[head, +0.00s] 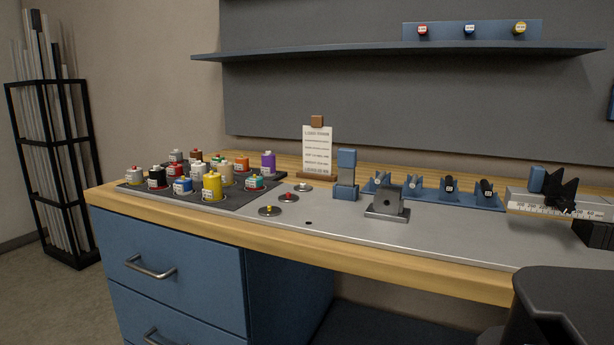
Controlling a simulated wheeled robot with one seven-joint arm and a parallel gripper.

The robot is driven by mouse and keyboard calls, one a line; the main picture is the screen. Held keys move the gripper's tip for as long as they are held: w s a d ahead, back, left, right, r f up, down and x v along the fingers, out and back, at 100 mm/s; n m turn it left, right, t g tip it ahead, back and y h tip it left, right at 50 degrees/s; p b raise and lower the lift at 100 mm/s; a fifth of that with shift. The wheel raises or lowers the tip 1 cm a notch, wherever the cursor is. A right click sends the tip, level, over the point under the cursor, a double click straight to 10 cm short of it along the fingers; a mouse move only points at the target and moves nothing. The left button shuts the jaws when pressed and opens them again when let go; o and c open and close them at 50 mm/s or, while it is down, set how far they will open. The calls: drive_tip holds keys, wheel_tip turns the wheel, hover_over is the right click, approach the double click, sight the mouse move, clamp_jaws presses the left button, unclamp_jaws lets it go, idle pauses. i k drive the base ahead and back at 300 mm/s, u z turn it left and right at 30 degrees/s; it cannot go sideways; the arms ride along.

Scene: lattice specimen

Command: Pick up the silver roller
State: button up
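A blue rack (467,199) stands on the grey metal plate toward the back right of the bench. Several small cylinders rest in it. The two at its left end look light and silvery: one silver roller (382,178) at the far left, partly behind a metal bracket, and another silver-looking roller (413,183) beside it. Which one the task names I cannot tell. The two to the right are black rollers (449,185). My gripper is not in view.
A grey bracket (388,203) stands just in front of the rack's left part. A blue block post (346,175) and a note stand (316,150) are left of it. Several labelled jars (213,187) crowd the left. A ruler fixture (540,207) is at right. The front plate is mostly clear.

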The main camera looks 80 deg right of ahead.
sight(413, 179)
drive_tip(key=u, duration=0.7)
drive_tip(key=k, duration=0.55)
drive_tip(key=z, duration=1.4)
